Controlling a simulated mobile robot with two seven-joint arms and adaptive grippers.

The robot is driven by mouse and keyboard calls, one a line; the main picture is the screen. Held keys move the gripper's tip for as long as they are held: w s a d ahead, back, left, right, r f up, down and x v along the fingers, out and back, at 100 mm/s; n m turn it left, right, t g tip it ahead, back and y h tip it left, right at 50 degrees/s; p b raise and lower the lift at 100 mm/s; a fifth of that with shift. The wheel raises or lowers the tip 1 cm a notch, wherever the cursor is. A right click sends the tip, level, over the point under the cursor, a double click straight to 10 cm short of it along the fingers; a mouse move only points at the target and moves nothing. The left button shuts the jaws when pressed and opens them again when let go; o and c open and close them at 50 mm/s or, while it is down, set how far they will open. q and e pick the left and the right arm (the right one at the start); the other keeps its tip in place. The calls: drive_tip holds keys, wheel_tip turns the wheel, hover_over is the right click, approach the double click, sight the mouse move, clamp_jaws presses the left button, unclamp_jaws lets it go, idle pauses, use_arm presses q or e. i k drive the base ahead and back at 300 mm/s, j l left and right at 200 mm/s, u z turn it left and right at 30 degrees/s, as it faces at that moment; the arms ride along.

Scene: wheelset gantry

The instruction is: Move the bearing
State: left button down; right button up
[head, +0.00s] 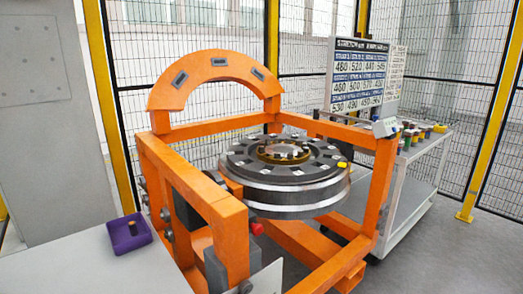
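A large dark grey round wheel part (285,193) lies flat inside the orange gantry frame (222,232). A brown-gold ring (284,151) sits at its centre, with several small dark and light pieces around it. I cannot tell for sure which part is the bearing. A purple tray (146,239) stands on the pale table at the lower left, and a small brown cylinder (132,228) stands upright in it. Neither of my grippers is in view.
An orange arch (213,66) rises at the back of the gantry. A white trolley (417,185) on the right carries several small coloured items and a number board (358,80). A grey cabinet (45,110) stands left. Mesh fencing with yellow posts (491,110) surrounds the cell.

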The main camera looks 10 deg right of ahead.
sight(273, 153)
drive_tip(key=i+l+u, duration=0.15)
drive_tip(key=l, duration=0.55)
drive_tip(key=i+l+u, duration=0.2)
drive_tip(key=l, duration=0.55)
drive_tip(key=i+l+u, duration=0.15)
drive_tip(key=l, duration=0.65)
drive_tip(key=i+l+u, duration=0.2)
drive_tip(key=l, duration=0.55)
drive_tip(key=i+l+u, duration=0.15)
drive_tip(key=l, duration=0.65)
